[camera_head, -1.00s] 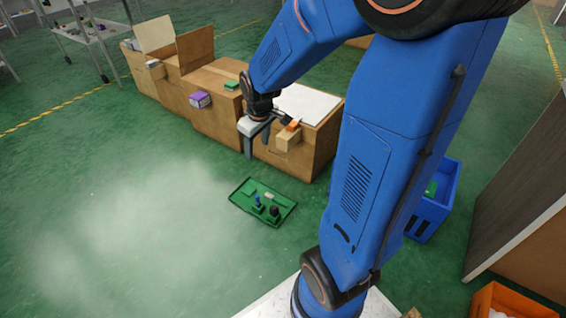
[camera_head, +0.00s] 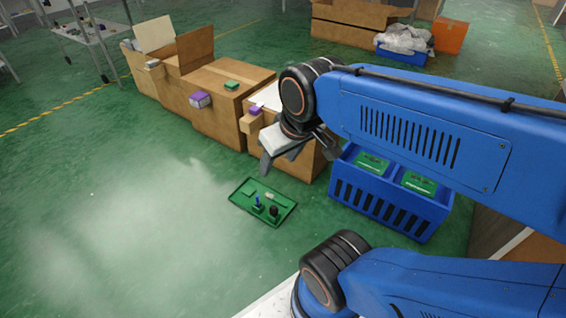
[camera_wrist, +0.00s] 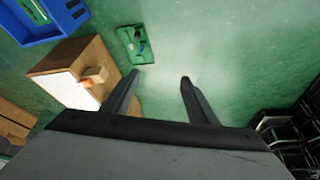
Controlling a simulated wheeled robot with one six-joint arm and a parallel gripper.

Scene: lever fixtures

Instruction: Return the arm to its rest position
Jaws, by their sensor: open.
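My gripper (camera_head: 298,160) is open and empty. In the head view it hangs in the air, covering part of the near wooden box (camera_head: 310,165). My arm (camera_head: 420,125) is bent, its upper link reaching in from the right. In the wrist view both fingers of my gripper (camera_wrist: 160,80) stand apart with only green floor between them. The near box (camera_wrist: 58,60) shows there on the left with a white top and an orange piece (camera_wrist: 95,73) on a wood block. That orange piece is hidden in the head view.
A green tray (camera_head: 240,196) with small parts lies on the floor. A blue crate (camera_head: 345,190) holding green items stands right of the near box. Floor at left is clear.

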